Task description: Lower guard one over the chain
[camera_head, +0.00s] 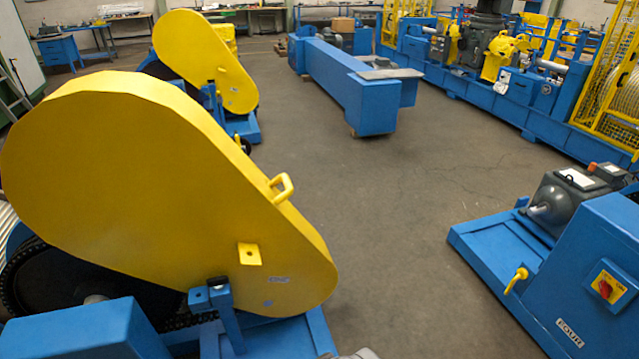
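The large yellow guard one (150,190) fills the left of the head view. It is a tapered cover with a small label at its narrow lower right end, a yellow handle (281,188) on its upper edge and a yellow tab on its face. The chain (190,320) shows below the guard's lower edge, beside a dark sprocket (45,295), so part of the drive is uncovered. A blue bracket (212,297) stands in front of the guard's lower edge. Most of the chain is hidden. Neither gripper can be made out.
A second yellow guard (205,60) stands behind on its own blue base. A blue machine labelled four (590,275), with a red switch, is at the right. A long blue beam (350,90) lies beyond. The grey floor (385,220) between them is clear.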

